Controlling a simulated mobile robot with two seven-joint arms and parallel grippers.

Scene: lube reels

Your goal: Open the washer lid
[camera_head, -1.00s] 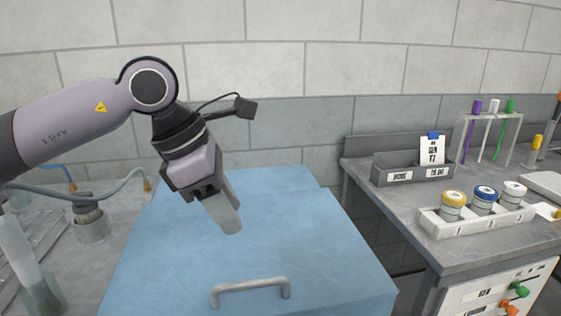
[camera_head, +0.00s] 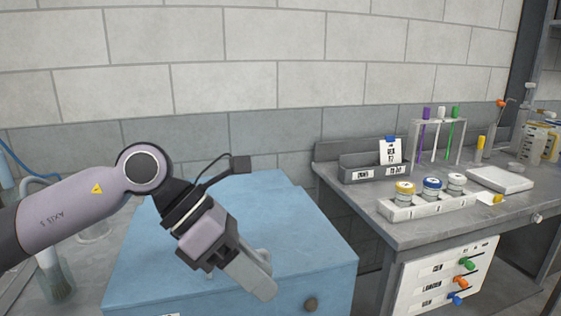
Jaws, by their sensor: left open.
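The blue washer (camera_head: 310,262) stands at the lower middle with its flat lid (camera_head: 150,262) lying closed. The grey lid handle (camera_head: 264,255) is mostly hidden behind my left gripper; only bits of it show. My left gripper (camera_head: 258,280) is open, angled down to the right over the front part of the lid, at the handle. I cannot tell whether the fingers touch the handle or stand around it. My right gripper is not in view.
A grey bench (camera_head: 400,228) at the right holds a rack of capped jars (camera_head: 428,205), a label tray (camera_head: 375,170) and a tube stand (camera_head: 440,140). A brush (camera_head: 57,280) stands at the left.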

